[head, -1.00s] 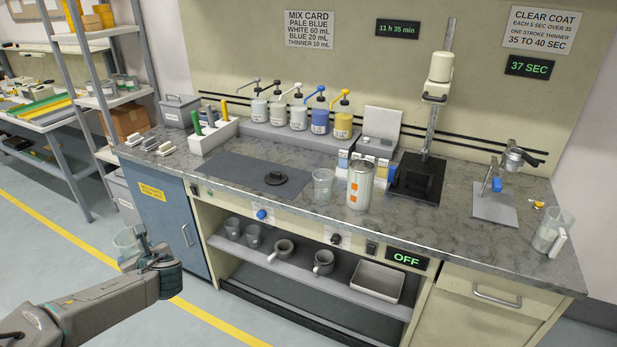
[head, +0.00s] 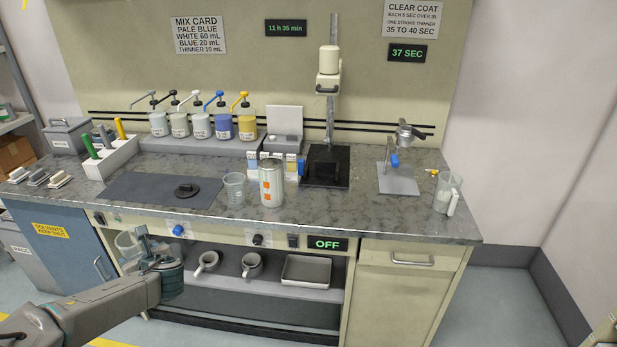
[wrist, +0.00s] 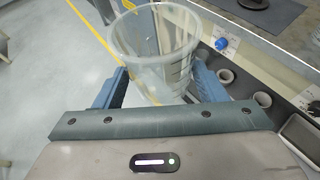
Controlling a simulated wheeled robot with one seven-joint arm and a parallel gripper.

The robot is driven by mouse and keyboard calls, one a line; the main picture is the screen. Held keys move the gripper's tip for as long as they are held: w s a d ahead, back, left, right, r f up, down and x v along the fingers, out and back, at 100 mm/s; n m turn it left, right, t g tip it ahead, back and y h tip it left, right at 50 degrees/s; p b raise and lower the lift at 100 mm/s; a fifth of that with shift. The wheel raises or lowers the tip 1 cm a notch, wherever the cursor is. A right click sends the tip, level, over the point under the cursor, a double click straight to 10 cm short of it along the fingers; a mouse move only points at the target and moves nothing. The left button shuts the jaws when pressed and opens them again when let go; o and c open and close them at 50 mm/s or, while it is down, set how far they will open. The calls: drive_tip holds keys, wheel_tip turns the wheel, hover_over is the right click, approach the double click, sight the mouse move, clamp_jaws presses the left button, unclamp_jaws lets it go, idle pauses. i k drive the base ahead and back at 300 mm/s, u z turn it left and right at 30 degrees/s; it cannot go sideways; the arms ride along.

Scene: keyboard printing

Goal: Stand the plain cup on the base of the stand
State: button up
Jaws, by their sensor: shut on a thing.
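My gripper (head: 145,246) is shut on a clear, see-through cup (head: 128,244), held upright in front of the bench's left part, below the top. In the wrist view the clear cup (wrist: 152,58) sits between the two blue fingers, mouth up, apparently empty, with faint marks on its right side. The small stand on the bench's right has a flat grey base (head: 398,183), a post with a blue knob (head: 394,161), and a metal cup (head: 407,134) held at its top. The base's plate looks bare apart from the post. My gripper is far left of it.
A clear marked cup (head: 235,187) and a metal can (head: 271,184) stand mid-bench. A black-based column stand (head: 325,175) is left of the small stand. A clear jug (head: 446,195) is to its right. Cups and a tray (head: 306,270) fill the shelf below.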

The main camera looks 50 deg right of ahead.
sight(398, 183)
drive_tip(key=z, duration=1.5)
